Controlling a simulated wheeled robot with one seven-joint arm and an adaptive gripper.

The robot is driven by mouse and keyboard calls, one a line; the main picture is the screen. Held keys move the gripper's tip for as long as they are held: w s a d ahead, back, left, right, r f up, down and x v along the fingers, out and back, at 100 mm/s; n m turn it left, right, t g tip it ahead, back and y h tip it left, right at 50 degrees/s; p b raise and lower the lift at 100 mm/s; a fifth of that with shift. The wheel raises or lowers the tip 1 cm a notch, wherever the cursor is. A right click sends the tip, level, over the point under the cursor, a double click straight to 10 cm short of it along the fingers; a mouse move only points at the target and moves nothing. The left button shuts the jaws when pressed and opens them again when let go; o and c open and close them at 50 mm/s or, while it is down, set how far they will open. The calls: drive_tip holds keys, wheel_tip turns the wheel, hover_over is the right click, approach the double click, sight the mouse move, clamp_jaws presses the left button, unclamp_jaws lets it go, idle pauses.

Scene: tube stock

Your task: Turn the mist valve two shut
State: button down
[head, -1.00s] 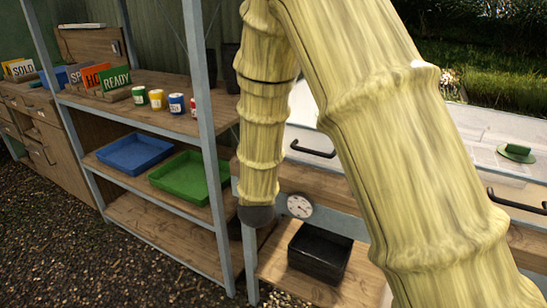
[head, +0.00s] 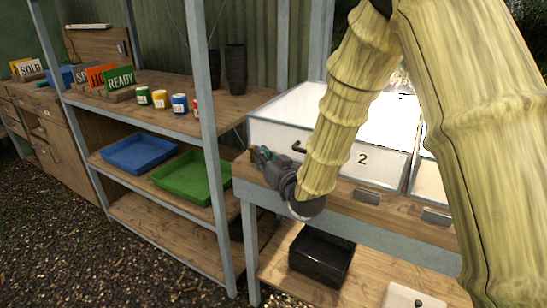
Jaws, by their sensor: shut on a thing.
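My gripper (head: 268,160) is at the left end of the wooden bench edge, beside the white box marked 2 (head: 362,160). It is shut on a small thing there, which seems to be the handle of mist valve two. The fingers hide most of it, and its turn cannot be read. A small teal patch shows at the fingertips. The box marked 2 has a pale lid and a black handle (head: 299,147) just right of my gripper.
A shelf rack (head: 213,150) stands to the left, with a blue tray (head: 138,152), a green tray (head: 185,178), several small tins and signs. A black bin (head: 321,256) sits on the lower shelf under the bench. My arm covers much of the right side.

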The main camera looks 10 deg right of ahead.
idle(0.4)
drive_tip(key=c, duration=1.6)
unclamp_jaws()
drive_tip(key=shift+c, duration=0.2)
drive_tip(key=shift+s+d+f, duration=0.15)
drive_tip(key=shift+s+f, duration=0.05)
drive_tip(key=shift+s, duration=0.05)
drive_tip(key=shift+o, duration=0.8)
drive_tip(key=v, duration=1.1)
drive_tip(key=shift+s+r, duration=0.2)
drive_tip(key=shift+s, duration=0.05)
drive_tip(key=shift+d, duration=0.15)
